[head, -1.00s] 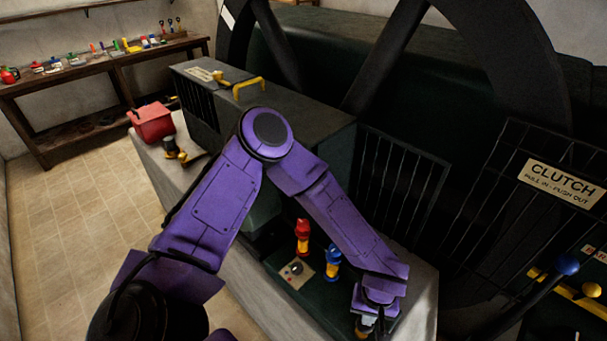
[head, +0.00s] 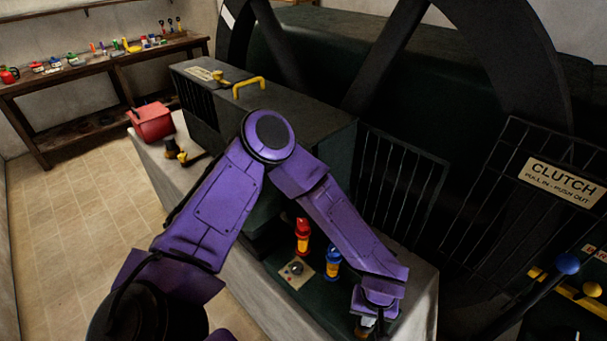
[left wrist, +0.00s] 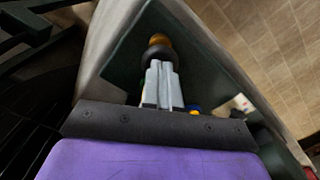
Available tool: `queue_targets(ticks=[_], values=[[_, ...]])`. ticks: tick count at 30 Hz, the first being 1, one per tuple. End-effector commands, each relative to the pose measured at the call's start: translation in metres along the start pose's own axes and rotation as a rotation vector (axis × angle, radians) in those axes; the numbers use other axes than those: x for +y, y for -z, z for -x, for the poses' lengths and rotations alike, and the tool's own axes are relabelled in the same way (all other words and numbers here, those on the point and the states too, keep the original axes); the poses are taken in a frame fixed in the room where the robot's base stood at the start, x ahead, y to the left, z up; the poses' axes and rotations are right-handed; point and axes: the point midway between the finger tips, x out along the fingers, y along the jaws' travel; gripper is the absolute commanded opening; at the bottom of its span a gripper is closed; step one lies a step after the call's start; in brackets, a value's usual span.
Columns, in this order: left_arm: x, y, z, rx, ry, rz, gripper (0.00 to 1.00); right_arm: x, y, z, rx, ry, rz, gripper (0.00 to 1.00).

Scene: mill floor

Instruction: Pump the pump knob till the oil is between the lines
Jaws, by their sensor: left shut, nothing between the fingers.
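My left gripper (head: 368,323) is shut and empty, pointing down at the right end of the dark green machine bed. In the left wrist view its two pale fingers (left wrist: 160,82) are together. A round dark knob (left wrist: 156,53) with an amber part beyond it is right at the fingertips; I cannot tell whether they touch. In the head view this spot is mostly hidden by my wrist. A red-topped fitting (head: 302,230) and a blue-topped fitting (head: 333,255), both with yellow bodies, stand upright left of the gripper. I cannot make out an oil level or lines. My right gripper is not in view.
A small plate with a dark dial (head: 296,269) lies beside the fittings. Barred guards (head: 398,185) and a large wheel stand behind. A clutch sign (head: 562,182) and levers with a blue knob (head: 568,264) are at right. A red box (head: 152,122) sits far left.

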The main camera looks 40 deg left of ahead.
Motion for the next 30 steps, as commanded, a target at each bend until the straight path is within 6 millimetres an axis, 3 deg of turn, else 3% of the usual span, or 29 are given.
queue_targets(ticks=[20, 30], values=[[-0.001, 0.0, -0.029, -0.001, 0.002, 0.001, 0.0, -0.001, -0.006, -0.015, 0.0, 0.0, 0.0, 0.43], [-0.001, 0.0, -0.016, -0.001, 0.002, 0.001, 0.0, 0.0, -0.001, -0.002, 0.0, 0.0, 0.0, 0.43]])
